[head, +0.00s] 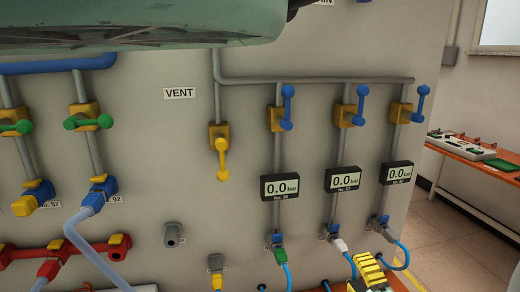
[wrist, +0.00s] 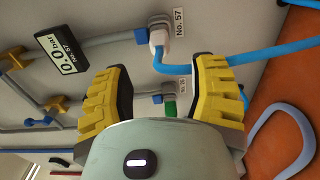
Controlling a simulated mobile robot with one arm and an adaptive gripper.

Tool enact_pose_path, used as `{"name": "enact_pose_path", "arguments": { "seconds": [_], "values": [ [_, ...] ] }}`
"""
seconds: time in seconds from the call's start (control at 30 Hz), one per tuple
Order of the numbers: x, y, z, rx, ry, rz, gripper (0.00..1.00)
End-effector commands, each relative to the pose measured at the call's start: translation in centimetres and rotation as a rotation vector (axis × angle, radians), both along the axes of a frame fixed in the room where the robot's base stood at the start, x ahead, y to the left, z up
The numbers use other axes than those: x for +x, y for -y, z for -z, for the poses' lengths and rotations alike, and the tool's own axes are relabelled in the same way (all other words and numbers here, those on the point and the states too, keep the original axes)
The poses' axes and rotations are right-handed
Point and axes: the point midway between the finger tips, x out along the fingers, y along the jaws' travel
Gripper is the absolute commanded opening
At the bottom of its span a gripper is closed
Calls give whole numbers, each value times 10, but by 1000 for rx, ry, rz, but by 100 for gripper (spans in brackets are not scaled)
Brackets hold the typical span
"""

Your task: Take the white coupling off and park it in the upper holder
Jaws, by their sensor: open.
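The white coupling (head: 340,245) sits on the pipe end below the middle gauge, with a blue hose hanging from it. In the wrist view the white coupling (wrist: 158,37) is next to the label No. 57, beyond my fingertips and apart from them. My gripper (wrist: 163,68) is open and empty, its yellow fingers spread. In the head view one yellow finger (head: 370,272) shows at the bottom edge, below and right of the coupling. A grey stub (head: 174,235) on the panel left of the coupling may be the upper holder; I cannot tell for sure.
A green coupling (head: 280,257) is on the neighbouring pipe to the left; it also shows between my fingers in the wrist view (wrist: 170,108). Another blue-hosed line (head: 383,220) is close on the right. Gauges reading 0.0 bar (head: 343,178) hang above. An orange table (head: 475,152) stands far right.

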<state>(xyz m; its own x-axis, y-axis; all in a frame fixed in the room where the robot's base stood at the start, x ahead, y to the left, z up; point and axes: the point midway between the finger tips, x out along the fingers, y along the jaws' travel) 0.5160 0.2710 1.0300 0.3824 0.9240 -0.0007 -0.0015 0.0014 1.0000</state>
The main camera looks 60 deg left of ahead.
Motion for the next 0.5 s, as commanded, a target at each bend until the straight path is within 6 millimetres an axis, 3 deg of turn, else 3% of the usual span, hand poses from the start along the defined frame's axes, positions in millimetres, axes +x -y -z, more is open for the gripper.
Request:
{"name": "enact_pose_path", "arguments": {
  "seconds": [0.27, 0.5],
  "values": [
    [2, -6, -1, 1, -1, -2, 57],
    [13, -34, -1, 3, 0, -5, 57]
  ]
}}
